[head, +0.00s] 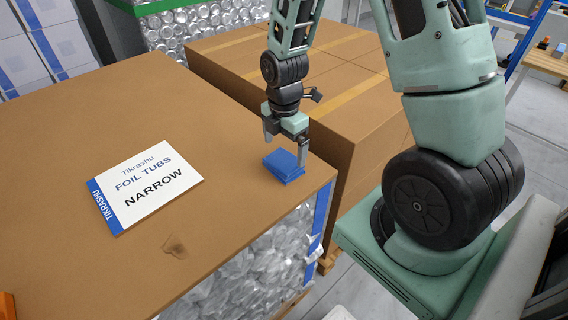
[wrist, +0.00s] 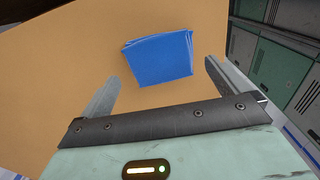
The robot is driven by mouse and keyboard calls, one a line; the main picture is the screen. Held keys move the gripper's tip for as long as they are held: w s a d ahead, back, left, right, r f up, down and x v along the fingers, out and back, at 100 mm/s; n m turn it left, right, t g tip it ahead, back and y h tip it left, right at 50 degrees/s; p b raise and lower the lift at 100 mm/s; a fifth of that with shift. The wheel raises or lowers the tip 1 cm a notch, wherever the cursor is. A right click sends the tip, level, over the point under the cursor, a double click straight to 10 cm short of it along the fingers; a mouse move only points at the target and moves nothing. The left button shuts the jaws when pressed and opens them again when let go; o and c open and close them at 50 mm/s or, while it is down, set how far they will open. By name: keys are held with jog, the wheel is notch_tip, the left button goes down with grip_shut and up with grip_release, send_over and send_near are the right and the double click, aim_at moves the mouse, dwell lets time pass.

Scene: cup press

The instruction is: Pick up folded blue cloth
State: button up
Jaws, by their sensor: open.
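The folded blue cloth (head: 284,166) lies flat on the brown cardboard top of a large stack, near its right corner. It also shows in the wrist view (wrist: 160,60), where its stacked layers are visible at the edges. My gripper (head: 286,150) is open and points down just above the cloth. In the wrist view the two fingers of my gripper (wrist: 158,85) are spread wide on either side of the cloth's near part, and nothing is between them in their grasp. I cannot tell the exact height of the fingertips over the cardboard.
A white and blue label sheet (head: 148,188) lies on the cardboard top (head: 215,225) left of the cloth. Stacked cartons (head: 350,110) stand close behind and right. An orange object (head: 6,306) sits at the lower left edge. The cardboard around the cloth is clear.

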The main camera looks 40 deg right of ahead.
aim_at(284, 161)
jog(key=f, duration=0.1)
jog(key=f+p, duration=0.1)
jog(key=f, duration=0.1)
jog(key=shift+s+a+f, duration=0.15)
jog(key=shift+s+f, duration=0.05)
jog(key=shift+f, duration=0.1)
jog(key=shift+f+p, duration=0.35)
jog(key=shift+f, duration=0.4)
jog(key=c, duration=0.8)
jog(key=shift+r, duration=0.1)
notch_tip(284, 161, up, 10)
jog(key=b, duration=0.1)
jog(key=shift+b, duration=0.4)
